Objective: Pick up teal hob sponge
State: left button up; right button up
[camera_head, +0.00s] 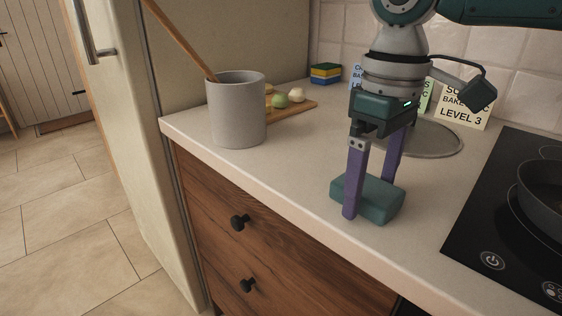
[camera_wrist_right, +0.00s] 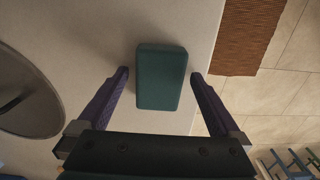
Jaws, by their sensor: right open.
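The teal sponge (camera_head: 376,201) lies flat on the counter near its front edge, left of the hob. My right gripper (camera_head: 369,196) points down over it, with purple fingers open on either side. In the right wrist view the teal sponge (camera_wrist_right: 162,78) sits between and slightly beyond the fingertips of the right gripper (camera_wrist_right: 160,72), with a gap visible on both sides. The near finger hides part of the sponge in the head view. My left gripper is in neither view.
A grey pot (camera_head: 237,112) with a wooden spoon stands at the left. Behind are a wooden board (camera_head: 300,108) with small items, stacked sponges (camera_head: 325,74) and a round grey lid (camera_head: 440,140). The black hob (camera_head: 470,235) with a pan (camera_head: 545,190) is at right.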

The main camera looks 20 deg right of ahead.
jog(key=c, duration=1.3)
